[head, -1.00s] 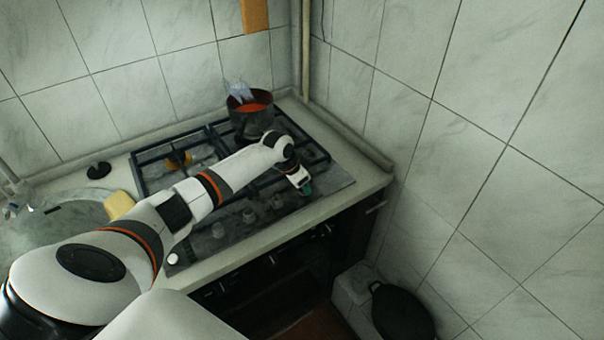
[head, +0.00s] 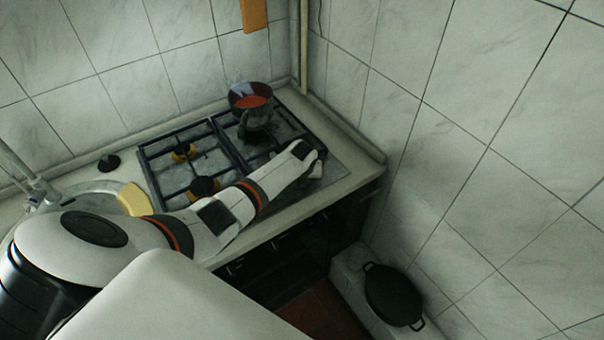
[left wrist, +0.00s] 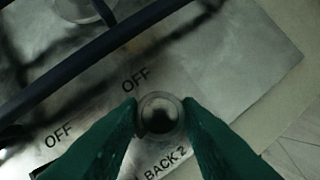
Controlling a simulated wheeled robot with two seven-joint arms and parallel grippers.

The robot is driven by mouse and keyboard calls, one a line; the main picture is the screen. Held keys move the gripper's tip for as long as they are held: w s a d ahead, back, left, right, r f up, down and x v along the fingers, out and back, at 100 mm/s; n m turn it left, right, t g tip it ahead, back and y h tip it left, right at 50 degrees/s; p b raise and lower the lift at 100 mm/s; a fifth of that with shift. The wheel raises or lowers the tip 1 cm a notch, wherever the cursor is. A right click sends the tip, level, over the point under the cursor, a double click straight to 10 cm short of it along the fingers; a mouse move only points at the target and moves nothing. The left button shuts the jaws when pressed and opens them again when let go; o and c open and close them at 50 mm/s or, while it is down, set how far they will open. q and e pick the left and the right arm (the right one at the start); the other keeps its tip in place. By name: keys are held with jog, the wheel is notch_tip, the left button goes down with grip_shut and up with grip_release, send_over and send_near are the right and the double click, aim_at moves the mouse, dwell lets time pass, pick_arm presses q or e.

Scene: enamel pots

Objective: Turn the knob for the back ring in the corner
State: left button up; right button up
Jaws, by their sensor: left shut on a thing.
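The knob (left wrist: 160,112) is round and stands on the metal hob panel (left wrist: 265,85) in the left wrist view. The label "BACK 2" is printed below it and "OFF" above it. My left gripper (left wrist: 161,120) has its green fingers shut on this knob, one on each side. In the head view my left wrist hides the knob and fingers at the hob's front right. The pot (head: 252,112) with red contents stands at the back right of the hob (head: 185,170), over the ring in the corner.
Tiled walls meet behind the hob. A yellow sponge (head: 133,199) lies left of the hob by the sink (head: 85,201). A dark pan (head: 392,295) stands low at the right. A black grate bar crosses near my fingers.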

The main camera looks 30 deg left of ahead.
pick_arm(q)
jog(key=shift+w+d+n, duration=0.1)
jog(key=shift+d+n, duration=0.05)
jog(key=shift+n, duration=0.75)
jog(key=shift+n+g+y, duration=0.5)
jog(key=shift+n, duration=0.4)
jog(key=n+g+b, duration=0.1)
jog(key=n+b, duration=0.1)
jog(key=n, duration=0.1)
jog(key=shift+w+f+n+y, duration=0.1)
jog(key=shift+w+n+y, duration=0.05)
jog(key=shift+n+y, duration=0.2)
jog(key=n+g+b, duration=0.1)
jog(key=n+b, duration=0.1)
jog(key=shift+n, duration=0.35)
jog(key=n+g+b, duration=0.1)
jog(key=n+b, duration=0.2)
jog(key=shift+w+b, duration=0.15)
jog(key=shift+b, duration=0.25)
jog(key=shift+n+g+b, duration=0.8)
jog(key=shift+n+b, duration=0.5)
jog(key=shift+n, duration=0.2)
jog(key=o, duration=1)
